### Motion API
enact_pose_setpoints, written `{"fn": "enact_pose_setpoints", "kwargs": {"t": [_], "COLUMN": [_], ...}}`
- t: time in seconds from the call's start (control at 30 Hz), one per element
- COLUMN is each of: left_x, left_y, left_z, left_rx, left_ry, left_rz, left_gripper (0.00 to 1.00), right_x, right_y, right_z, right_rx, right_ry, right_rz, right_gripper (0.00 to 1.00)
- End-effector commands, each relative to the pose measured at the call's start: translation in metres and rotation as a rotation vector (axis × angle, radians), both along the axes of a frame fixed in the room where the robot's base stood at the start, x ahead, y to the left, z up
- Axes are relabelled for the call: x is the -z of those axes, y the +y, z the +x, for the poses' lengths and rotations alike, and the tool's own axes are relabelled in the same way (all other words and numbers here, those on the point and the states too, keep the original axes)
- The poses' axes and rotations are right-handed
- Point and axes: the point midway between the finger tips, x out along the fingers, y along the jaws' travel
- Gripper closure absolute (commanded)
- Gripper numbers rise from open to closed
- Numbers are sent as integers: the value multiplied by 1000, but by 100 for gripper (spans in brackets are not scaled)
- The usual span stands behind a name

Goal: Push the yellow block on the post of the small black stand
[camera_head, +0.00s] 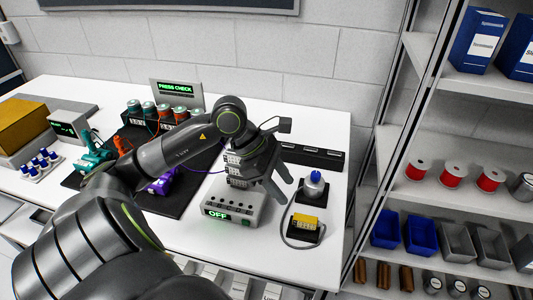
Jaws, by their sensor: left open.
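The yellow block (305,220) sits on the small black stand (306,234) at the right front of the white table. How far it sits down on the post cannot be told, as the post is hidden. A grey cable curves around the stand's left side. My left gripper (280,186) is open and empty, above and left of the block and apart from it. My right gripper is not in view.
A grey box with a green OFF display (218,215) stands left of the stand. A blue-topped, white-banded part on a black base (313,186) stands just behind. A black strip (313,155) lies farther back. Shelves (385,150) rise beyond the table's right edge.

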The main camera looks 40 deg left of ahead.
Motion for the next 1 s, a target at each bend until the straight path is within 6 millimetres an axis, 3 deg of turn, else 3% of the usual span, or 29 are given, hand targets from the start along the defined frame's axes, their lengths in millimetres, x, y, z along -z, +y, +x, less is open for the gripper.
{"fn": "enact_pose_setpoints", "kwargs": {"t": [0.5, 1.0], "left_x": [-40, -50], "left_y": [26, 31], "left_z": [-13, -15], "left_rx": [0, 1], "left_ry": [1, -1], "left_rz": [5, 0], "left_gripper": [54, 54], "right_x": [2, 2], "right_y": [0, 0], "right_z": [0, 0], "right_rx": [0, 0], "right_ry": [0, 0], "right_rz": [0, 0], "right_gripper": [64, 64]}}
